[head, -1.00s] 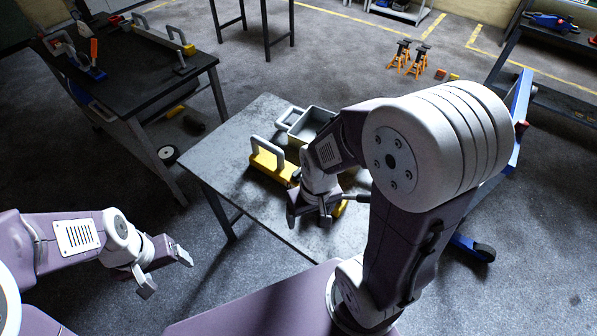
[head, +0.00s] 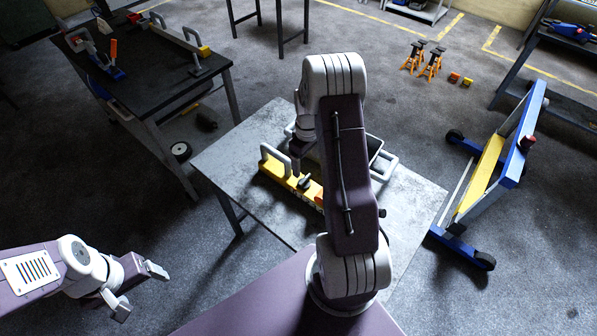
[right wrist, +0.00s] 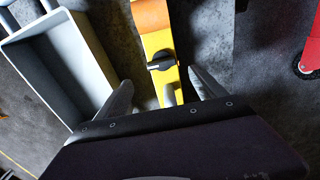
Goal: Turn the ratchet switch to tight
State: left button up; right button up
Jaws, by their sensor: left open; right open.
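The yellow device (head: 276,171) lies on the grey table, with a grey handle at its left end and an orange part at its right. Its small black switch knob (head: 304,184) is on top. In the right wrist view the knob (right wrist: 161,61) shows on the yellow body, with a short pointer to one side. My right gripper (right wrist: 163,92) is open above the device, its fingers on either side of the body and short of the knob. In the head view my arm hides most of that gripper. My left gripper (head: 141,289) is open and empty, away from the table.
A grey tray (head: 388,166) stands behind my right arm; it also shows left of the device in the right wrist view (right wrist: 52,60). A dark workbench (head: 140,75) with tools is at the left. A blue and yellow wheeled frame (head: 490,175) stands right of the table.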

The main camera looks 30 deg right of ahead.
aim_at(305, 178)
jog(key=shift+s+a+f, duration=0.1)
jog(key=shift+f, duration=0.1)
notch_tip(305, 178, down, 8)
jog(key=shift+r+p, duration=0.2)
jog(key=shift+p, duration=0.6)
jog(key=shift+a+f, duration=0.1)
jog(key=shift+f, duration=0.4)
jog(key=c, duration=1.4)
jog(key=shift+o, duration=0.2)
